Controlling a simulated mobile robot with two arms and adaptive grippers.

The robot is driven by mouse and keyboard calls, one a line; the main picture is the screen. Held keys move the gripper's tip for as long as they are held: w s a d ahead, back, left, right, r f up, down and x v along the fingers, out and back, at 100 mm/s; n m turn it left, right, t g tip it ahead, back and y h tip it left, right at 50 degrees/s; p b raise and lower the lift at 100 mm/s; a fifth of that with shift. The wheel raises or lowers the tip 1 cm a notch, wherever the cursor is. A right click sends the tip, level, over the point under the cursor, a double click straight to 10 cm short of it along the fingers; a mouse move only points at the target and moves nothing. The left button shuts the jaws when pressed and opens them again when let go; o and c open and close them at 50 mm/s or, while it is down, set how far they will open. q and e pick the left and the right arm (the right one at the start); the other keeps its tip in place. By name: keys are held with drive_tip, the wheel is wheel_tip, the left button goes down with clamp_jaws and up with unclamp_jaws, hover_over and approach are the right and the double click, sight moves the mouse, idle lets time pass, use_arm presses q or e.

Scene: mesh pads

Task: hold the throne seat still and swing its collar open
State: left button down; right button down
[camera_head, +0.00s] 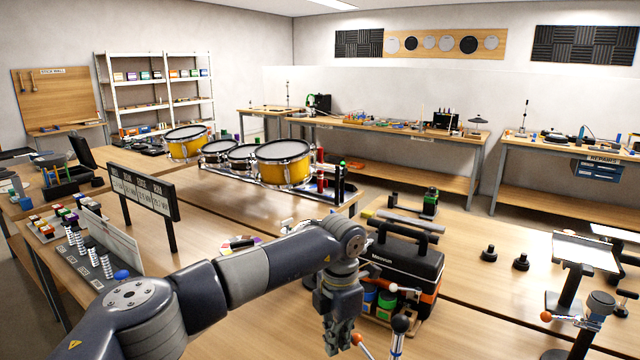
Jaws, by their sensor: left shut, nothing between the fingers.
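My left gripper (335,340) is shut and empty, pointing down over the bench near the bottom middle. Just right of it stand an upright rod with a black ball top (400,323) and a lever with an orange end (357,339); their lower parts are cut off. At the far right a pale flat plate (585,250) sits tilted on a black post. By its foot is a lever with an orange ball (546,316) beside a grey round knob (600,302). I cannot tell for sure which part is the throne seat or its collar. My right gripper is out of view.
A black case (405,262) with a handle stands close behind the left gripper, with green and orange items before it. A sign board (145,192) stands left. Yellow drums (284,163) stand behind. Bench between the case and the black knobs (489,253) is clear.

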use_arm(q)
drive_tip(key=c, duration=2.3)
unclamp_jaws()
drive_tip(key=shift+s+a, duration=0.1)
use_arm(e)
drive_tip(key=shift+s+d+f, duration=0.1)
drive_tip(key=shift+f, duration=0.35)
use_arm(q)
drive_tip(key=o, duration=0.4)
wheel_tip(320, 180, up, 12)
drive_tip(key=shift+a, duration=0.1)
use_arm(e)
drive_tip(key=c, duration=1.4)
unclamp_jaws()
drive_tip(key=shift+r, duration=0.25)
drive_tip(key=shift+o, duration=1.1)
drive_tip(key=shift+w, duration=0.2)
